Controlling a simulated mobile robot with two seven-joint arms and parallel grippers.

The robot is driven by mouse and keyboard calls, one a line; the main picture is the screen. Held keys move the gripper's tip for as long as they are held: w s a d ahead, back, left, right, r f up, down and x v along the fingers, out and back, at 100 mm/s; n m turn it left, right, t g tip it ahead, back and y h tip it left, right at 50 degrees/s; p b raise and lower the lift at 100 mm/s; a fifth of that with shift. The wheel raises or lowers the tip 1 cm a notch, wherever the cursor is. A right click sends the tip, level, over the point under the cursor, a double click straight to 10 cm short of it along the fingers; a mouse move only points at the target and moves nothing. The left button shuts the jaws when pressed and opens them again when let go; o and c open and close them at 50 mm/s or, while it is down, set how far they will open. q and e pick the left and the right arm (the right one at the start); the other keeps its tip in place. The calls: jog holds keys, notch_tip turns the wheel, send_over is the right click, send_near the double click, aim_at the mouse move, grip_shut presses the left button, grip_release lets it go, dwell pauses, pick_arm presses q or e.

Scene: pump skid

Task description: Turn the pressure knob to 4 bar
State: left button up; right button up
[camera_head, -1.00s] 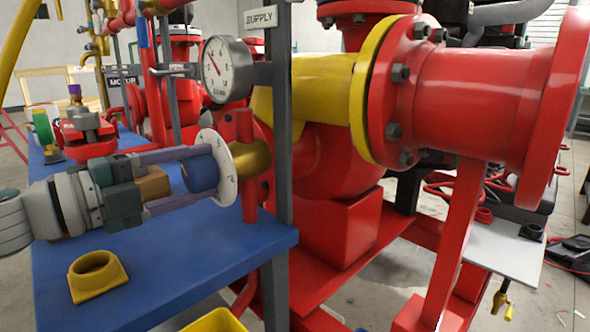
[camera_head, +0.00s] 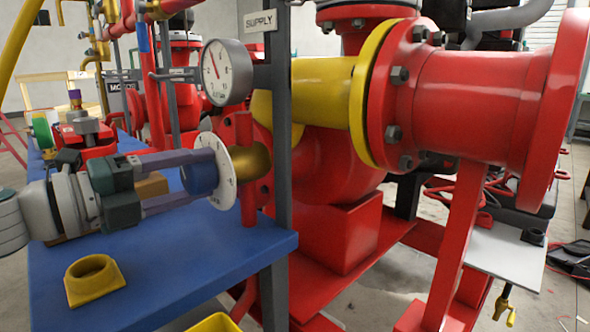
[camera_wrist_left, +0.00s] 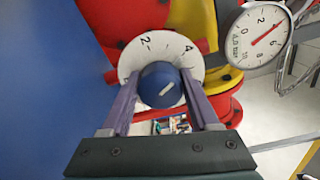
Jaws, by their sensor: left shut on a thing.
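The blue pressure knob (camera_head: 198,180) sits in front of a round white dial plate (camera_head: 222,170) on a brass body. My left gripper (camera_head: 203,173) reaches in from the left, its two purple fingers shut on the knob's sides. In the left wrist view the knob (camera_wrist_left: 160,84) has a pale line slanting to the upper right, roughly toward the 4 on the dial plate (camera_wrist_left: 190,60); the 2 is at the upper left. The pressure gauge (camera_head: 227,72) stands above the knob. In the wrist view its red needle (camera_wrist_left: 265,34) points near the 4. My right gripper is not in view.
A blue table (camera_head: 200,255) lies below my left arm, with a yellow ring-shaped part (camera_head: 94,279) on it. A grey post (camera_head: 281,130) with a SUPPLY sign (camera_head: 264,17) stands just right of the dial. Large red piping (camera_head: 480,90) fills the right.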

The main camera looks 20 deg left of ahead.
pick_arm(q)
jog(key=o, duration=1.4)
jog(key=shift+c, duration=0.2)
jog(key=shift+s, duration=0.1)
jog(key=v, duration=0.9)
jog(key=shift+s+a, duration=0.15)
jog(key=shift+s, duration=0.2)
